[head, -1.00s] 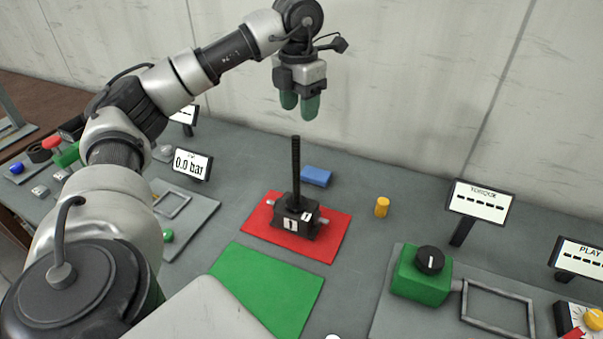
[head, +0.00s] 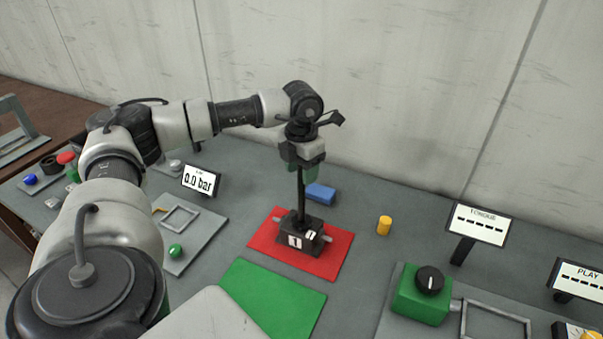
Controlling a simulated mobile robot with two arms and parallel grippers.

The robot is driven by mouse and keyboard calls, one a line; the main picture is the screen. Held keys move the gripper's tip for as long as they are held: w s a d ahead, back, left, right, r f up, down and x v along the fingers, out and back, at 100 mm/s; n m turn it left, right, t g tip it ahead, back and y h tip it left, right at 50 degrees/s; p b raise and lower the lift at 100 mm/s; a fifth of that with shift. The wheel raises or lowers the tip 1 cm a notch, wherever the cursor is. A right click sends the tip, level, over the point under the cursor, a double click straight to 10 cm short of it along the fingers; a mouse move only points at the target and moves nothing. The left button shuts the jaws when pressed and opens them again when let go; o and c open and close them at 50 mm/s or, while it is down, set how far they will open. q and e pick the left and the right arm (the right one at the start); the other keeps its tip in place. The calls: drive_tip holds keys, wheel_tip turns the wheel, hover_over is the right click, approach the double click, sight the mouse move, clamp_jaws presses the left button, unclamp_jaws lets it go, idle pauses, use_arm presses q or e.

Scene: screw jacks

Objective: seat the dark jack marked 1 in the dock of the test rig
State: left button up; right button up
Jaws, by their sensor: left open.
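The dark jack marked 1 (head: 299,236) stands upright on the red mat (head: 331,261), its black screw (head: 300,200) pointing up. My left gripper (head: 303,173) is open with green fingertips pointing down at the top of the screw. The screw's tip overlaps the fingers in the head view; I cannot tell whether it lies between them or touches them. Two rectangular frames show: one (head: 464,322) on the right plate beside a green box, one (head: 163,217) on the left plate by the 0.0 bar display. Neither carries a readable dock label. My right gripper is not in view.
A green mat (head: 272,297) lies bare in front of the red one. A blue block (head: 320,193) and a yellow cylinder (head: 384,225) stand behind and right of the jack. The green box with black knob (head: 422,295) and TORQUE display (head: 480,225) are at the right.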

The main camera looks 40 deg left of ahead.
use_arm(q)
clamp_jaws()
idle(1.3)
drive_tip(key=shift+w+a+r, duration=0.1)
drive_tip(key=shift+w+r, duration=0.1)
drive_tip(key=shift+r, duration=0.05)
